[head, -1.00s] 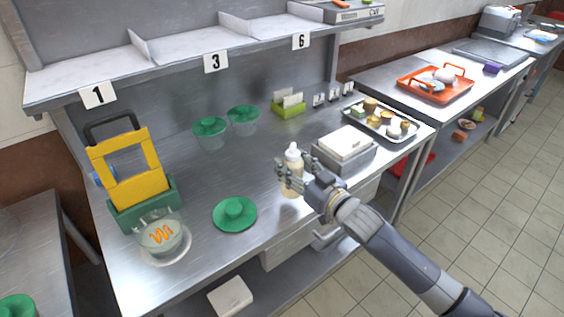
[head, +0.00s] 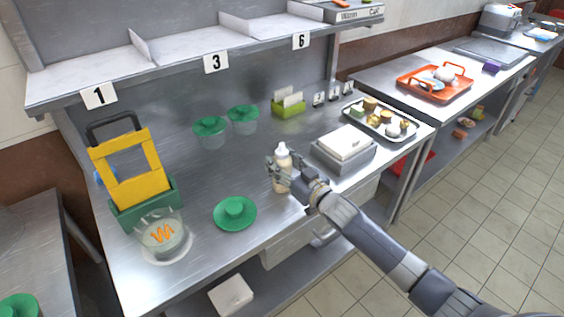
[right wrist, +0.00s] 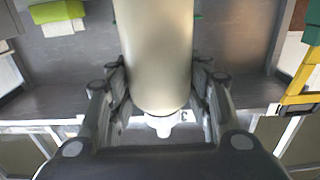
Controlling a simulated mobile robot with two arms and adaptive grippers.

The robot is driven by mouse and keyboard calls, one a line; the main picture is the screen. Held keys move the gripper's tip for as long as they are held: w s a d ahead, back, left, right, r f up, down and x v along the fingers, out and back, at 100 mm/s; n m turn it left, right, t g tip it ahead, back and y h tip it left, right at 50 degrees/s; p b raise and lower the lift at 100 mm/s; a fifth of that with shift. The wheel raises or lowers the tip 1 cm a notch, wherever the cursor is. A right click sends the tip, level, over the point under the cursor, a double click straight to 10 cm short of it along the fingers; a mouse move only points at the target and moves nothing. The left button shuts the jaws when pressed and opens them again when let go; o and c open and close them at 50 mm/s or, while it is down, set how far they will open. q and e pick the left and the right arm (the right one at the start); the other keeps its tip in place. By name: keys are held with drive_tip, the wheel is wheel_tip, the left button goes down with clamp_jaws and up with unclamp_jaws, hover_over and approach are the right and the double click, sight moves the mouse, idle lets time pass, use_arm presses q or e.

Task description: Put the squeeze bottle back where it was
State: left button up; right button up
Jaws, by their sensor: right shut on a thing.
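The squeeze bottle (head: 282,152) is pale beige with a white cap and nozzle. It is upright over the steel counter (head: 190,178), right of the green lid. My right gripper (head: 283,176) is shut around its body. In the right wrist view the bottle (right wrist: 153,55) fills the middle between the fingers (right wrist: 158,100), with its white nozzle toward the bottom of the picture. I cannot tell whether its base touches the counter. My left gripper is not in view.
A green lid (head: 235,213) lies left of the bottle. A glass bowl with orange zigzag sauce (head: 161,234) stands at the front left. Two green-lidded containers (head: 209,132) (head: 243,117) stand behind. A grey box with white sheets (head: 343,149) and a food tray (head: 397,136) are right.

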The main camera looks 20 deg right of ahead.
drive_tip(key=o, duration=0.4)
drive_tip(key=shift+f, duration=0.15)
drive_tip(key=o, duration=0.4)
drive_tip(key=shift+c, duration=0.2)
drive_tip(key=shift+r, duration=0.25)
drive_tip(key=v, duration=1.2)
drive_tip(key=shift+b, duration=0.45)
drive_tip(key=shift+f, duration=0.15)
